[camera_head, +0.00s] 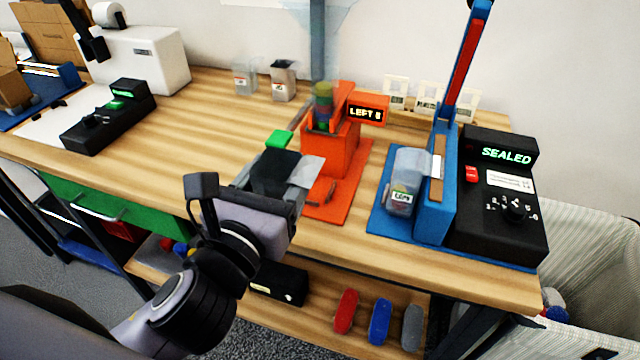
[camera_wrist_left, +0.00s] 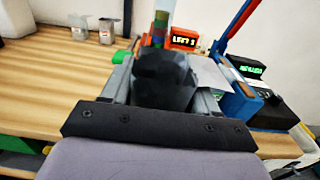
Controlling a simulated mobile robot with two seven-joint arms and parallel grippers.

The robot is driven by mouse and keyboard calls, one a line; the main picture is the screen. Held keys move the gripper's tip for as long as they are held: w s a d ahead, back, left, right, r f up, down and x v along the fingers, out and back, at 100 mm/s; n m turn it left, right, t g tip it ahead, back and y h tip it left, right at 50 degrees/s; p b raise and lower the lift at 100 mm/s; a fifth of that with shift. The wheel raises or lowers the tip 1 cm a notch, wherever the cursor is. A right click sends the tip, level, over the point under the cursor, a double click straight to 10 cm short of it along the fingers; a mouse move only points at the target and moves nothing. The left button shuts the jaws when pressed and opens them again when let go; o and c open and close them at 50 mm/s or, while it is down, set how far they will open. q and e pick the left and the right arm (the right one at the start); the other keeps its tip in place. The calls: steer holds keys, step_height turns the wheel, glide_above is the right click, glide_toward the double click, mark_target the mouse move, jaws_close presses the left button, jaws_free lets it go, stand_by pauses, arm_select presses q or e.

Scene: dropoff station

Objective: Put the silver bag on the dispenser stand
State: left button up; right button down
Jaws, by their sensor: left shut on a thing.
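My left gripper (camera_head: 283,165) reaches over the front of the table and is shut on a silver bag (camera_wrist_left: 165,80), which looks dark grey between the fingers. In the head view the bag (camera_head: 275,172) is partly hidden by the gripper, and a paler grey flap shows to its right. The orange dispenser stand (camera_head: 345,150) is just beyond the gripper. It has a clear tube with coloured pieces and a display that reads LEFT and a digit. I cannot tell whether the bag touches the stand. My right gripper is not in view.
A blue sealer (camera_head: 435,200) holds a clear labelled bag (camera_head: 402,185), next to a black box (camera_head: 500,200) reading SEALED. Two containers (camera_head: 283,82) stand at the back. A black scale display (camera_head: 110,115) and white printer (camera_head: 145,62) are at left. The table between is clear.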

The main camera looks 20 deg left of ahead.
arm_select(q)
steer(key=shift+w+a+f+b, duration=0.1)
steer(key=shift+w+f+b, duration=0.75)
steer(key=shift+b, duration=1.55)
steer(key=shift+w+b, duration=0.35)
steer(key=shift+b, duration=0.85)
steer(key=shift+w+d+f+b, duration=0.1)
steer(key=shift+w+f+b, duration=0.75)
steer(key=shift+w, duration=1.1)
steer(key=shift+w+d+f+b, duration=0.1)
steer(key=shift+w+f+b, duration=0.25)
steer(key=shift+w+f, duration=1.25)
steer(key=shift+w+d+f+b, duration=0.1)
steer(key=shift+w+f+b, duration=0.6)
steer(key=shift+w, duration=1.55)
steer(key=shift+f, duration=0.15)
steer(key=o, duration=1)
